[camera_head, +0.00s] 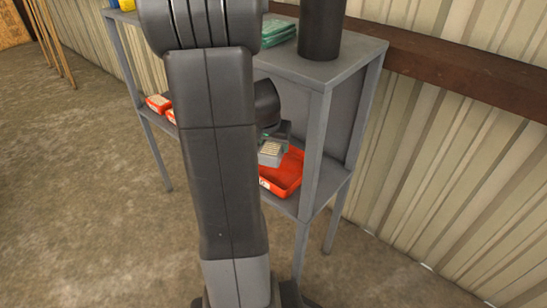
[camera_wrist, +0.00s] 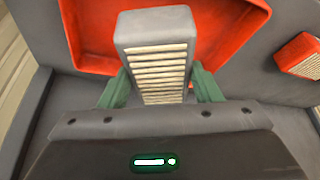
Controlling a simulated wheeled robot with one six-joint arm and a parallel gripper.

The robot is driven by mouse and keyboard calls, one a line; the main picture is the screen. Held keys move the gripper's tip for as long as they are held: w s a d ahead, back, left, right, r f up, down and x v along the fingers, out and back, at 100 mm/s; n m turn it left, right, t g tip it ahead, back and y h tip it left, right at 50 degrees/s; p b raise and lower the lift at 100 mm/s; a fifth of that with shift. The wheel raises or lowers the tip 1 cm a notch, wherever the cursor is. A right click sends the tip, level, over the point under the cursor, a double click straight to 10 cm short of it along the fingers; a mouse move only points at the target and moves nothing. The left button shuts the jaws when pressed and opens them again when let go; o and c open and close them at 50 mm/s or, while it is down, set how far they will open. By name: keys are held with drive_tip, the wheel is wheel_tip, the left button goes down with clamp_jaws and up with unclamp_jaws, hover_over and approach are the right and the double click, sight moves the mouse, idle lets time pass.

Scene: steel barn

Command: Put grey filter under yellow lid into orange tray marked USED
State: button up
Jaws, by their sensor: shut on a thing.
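My gripper (camera_wrist: 160,88) is shut on the grey filter (camera_wrist: 152,22), a grey block with a pale ribbed face; its green fingers press on both sides. The filter also shows in the head view (camera_head: 270,157), held at the shelf opening. The orange tray (camera_wrist: 92,35) lies just beyond and below the filter in the wrist view. In the head view the tray (camera_head: 287,176) sits on the lower shelf at its right end; the filter overlaps its near left part. A white mark on its front is too small to read.
The grey shelf unit (camera_head: 340,65) has a top board above the tray and a post at its front right corner. Other orange items (camera_head: 158,103) lie further left. A dark cylinder (camera_head: 322,28) and green stack (camera_head: 278,32) stand on top. A yellow thing (camera_head: 127,5) is far left.

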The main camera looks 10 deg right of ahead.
wheel_tip(320, 180, down, 5)
drive_tip(key=shift+r+b, duration=0.1)
drive_tip(key=shift+b, duration=1.05)
drive_tip(key=shift+w+d+f, duration=0.1)
drive_tip(key=shift+d+f, duration=0.05)
drive_tip(key=shift+f, duration=0.1)
drive_tip(key=shift+r, duration=0.15)
drive_tip(key=shift+f, duration=0.2)
drive_tip(key=o, duration=1)
